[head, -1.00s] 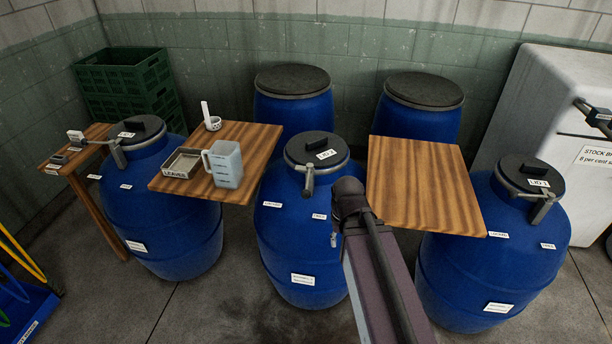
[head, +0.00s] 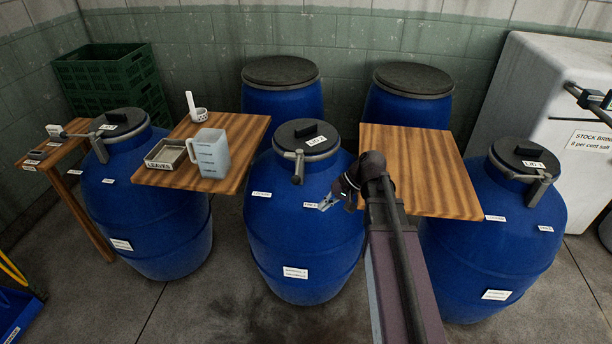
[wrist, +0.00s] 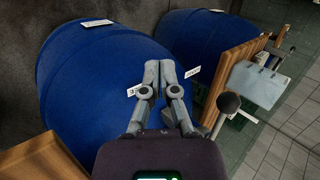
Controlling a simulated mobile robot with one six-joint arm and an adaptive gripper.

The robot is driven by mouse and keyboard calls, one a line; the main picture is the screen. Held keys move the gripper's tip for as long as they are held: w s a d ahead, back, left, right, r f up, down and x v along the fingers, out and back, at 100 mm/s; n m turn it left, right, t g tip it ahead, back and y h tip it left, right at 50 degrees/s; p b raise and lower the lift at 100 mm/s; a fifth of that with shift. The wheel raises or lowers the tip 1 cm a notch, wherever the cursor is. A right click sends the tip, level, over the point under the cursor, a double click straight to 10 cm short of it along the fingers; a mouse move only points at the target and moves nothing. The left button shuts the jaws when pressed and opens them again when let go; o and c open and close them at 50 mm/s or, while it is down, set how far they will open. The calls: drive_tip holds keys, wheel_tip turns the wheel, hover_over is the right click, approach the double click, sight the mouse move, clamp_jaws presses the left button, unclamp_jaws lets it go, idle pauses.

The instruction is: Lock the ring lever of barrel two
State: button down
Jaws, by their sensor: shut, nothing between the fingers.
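Barrel two, the blue middle barrel (head: 300,243), has a dark lid (head: 293,130) with a white tag. Its grey ring lever (head: 298,166) hangs at the front of the lid rim, pointing towards me. Two small white labels sit on the shoulder, one left (head: 262,194) and one right (head: 311,205) of the lever. My gripper (head: 326,203) is shut and empty, by the right label and to the right of the lever, apart from it. In the wrist view my fingertips (wrist: 159,66) are together over the blue barrel (wrist: 80,90); a dark round lever end (wrist: 229,103) shows to their right.
A wooden board (head: 428,172) lies close right of my gripper. Another board (head: 243,134) on the left carries a jug (head: 209,155), a tray and a white cup. Blue barrels stand left (head: 160,225) and right (head: 480,250), with two more behind.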

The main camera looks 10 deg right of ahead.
drive_tip(key=w+d+r+t+y+b, duration=0.3)
drive_tip(key=w+d+r+y+b, duration=0.2)
drive_tip(key=w+d+y, duration=0.3)
drive_tip(key=shift+w+d+r+m+b, duration=0.15)
drive_tip(key=shift+w+d+m+b, duration=0.4)
drive_tip(key=shift+d, duration=0.55)
drive_tip(key=shift+w+a, duration=0.15)
drive_tip(key=shift+w, duration=0.05)
drive_tip(key=b+x, duration=0.1)
drive_tip(key=x, duration=1.2)
drive_tip(key=shift+w+a+b, duration=0.15)
drive_tip(key=shift+a+b, duration=0.15)
drive_tip(key=shift+a, duration=0.05)
drive_tip(key=shift+d+t, duration=0.1)
drive_tip(key=shift+t, duration=0.3)
